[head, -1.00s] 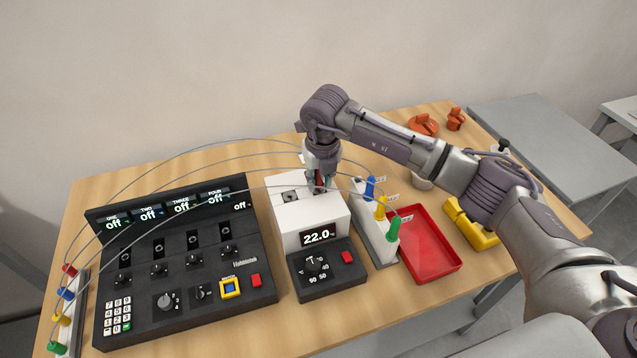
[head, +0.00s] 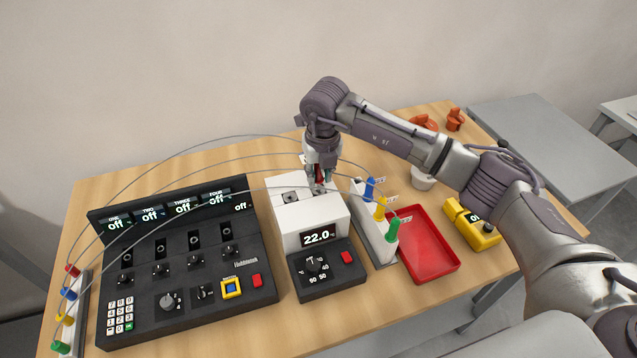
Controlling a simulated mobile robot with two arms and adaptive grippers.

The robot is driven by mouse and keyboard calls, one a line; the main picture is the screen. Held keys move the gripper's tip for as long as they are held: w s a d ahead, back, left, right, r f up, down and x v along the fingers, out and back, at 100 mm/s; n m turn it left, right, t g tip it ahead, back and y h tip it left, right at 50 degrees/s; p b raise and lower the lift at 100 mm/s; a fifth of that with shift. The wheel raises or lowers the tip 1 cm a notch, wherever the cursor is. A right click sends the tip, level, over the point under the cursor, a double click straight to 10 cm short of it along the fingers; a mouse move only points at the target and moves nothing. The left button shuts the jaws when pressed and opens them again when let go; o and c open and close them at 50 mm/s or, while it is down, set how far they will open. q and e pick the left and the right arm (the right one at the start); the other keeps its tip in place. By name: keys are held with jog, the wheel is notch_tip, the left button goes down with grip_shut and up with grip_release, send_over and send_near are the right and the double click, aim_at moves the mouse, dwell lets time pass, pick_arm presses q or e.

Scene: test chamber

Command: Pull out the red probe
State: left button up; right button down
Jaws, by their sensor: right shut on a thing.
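The red probe (head: 320,173) shows as a small red patch between the fingers of my right gripper (head: 319,184), which is shut on it. The gripper points down over the right part of the top of the white block (head: 311,217) with the 22.0 display. The fingers hide most of the probe, so I cannot tell how deep its tip sits in the block. Blue (head: 370,188), yellow (head: 381,208) and green (head: 393,229) probes stand in a white rack (head: 375,235) just right of the block. My left gripper is not in view.
A red tray (head: 428,245) lies right of the rack, with a yellow meter (head: 470,224) beyond it. A black control panel (head: 180,270) fills the left of the table. Thin grey cables arch from the left-hand sockets across to the probes.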

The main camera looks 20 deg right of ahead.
jog(key=shift+r+p, duration=1.65)
jog(key=shift+r, duration=2.2)
jog(key=shift+r+p, duration=0.5)
jog(key=shift+r, duration=1)
